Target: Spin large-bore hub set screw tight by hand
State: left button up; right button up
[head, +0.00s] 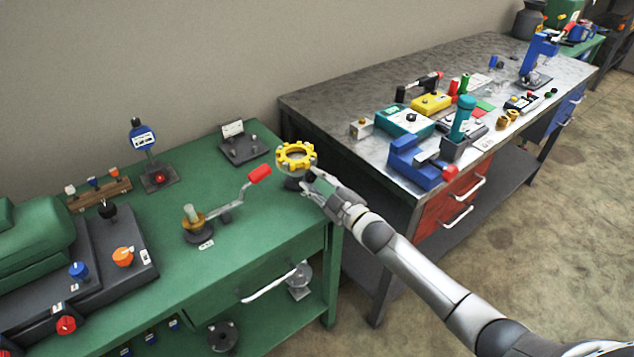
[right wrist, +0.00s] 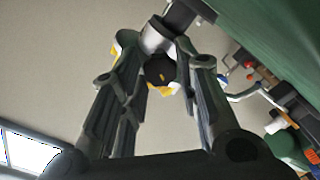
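A yellow notched hub ring (head: 296,156) sits on a dark stand at the right end of the green bench. My right gripper (head: 316,184) is just in front of the hub, at its lower right. In the right wrist view, my right gripper's fingers (right wrist: 158,62) are spread apart, and a dark round knob-like part (right wrist: 160,72), perhaps the set screw, shows between them. Yellow edges of the hub and a grey metal cylinder (right wrist: 158,33) show around it. I cannot tell whether the fingers touch anything. My left gripper is not in view.
The green bench (head: 262,222) also holds a red-handled crank (head: 230,202), a blue gauge on a stand (head: 143,140) and a dark plate with a card (head: 242,145). A grey metal bench (head: 325,105) with a blue vise (head: 417,165) stands close on the right.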

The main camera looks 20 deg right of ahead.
jog(key=o, duration=0.4)
jog(key=shift+c, duration=0.2)
jog(key=v, duration=1.2)
